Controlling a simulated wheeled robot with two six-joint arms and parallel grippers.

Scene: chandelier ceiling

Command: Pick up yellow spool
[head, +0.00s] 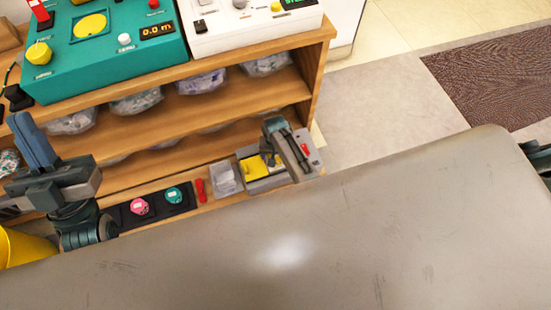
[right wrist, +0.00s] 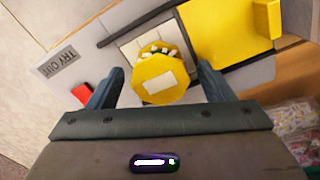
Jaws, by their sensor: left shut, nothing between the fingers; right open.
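The yellow spool (right wrist: 160,78) shows in the right wrist view as an eight-sided yellow face with a pale label. It lies between the two fingers of my right gripper (right wrist: 161,69), which is open, with a gap on each side. Beyond the spool is a pale slot with small dark and white parts. I cannot make out the spool clearly in the head view, where a dark gripper-like form stands over the grey station (head: 266,184). My left gripper (head: 30,130) is shut and empty at the left, in front of the shelf.
A yellow panel (right wrist: 228,35) and a red part (right wrist: 81,94) flank the spool. A wooden shelf (head: 150,120) holds several bagged items. Pink (head: 139,207) and teal (head: 173,195) round items sit on a dark tray. A large grey surface (head: 350,240) fills the front.

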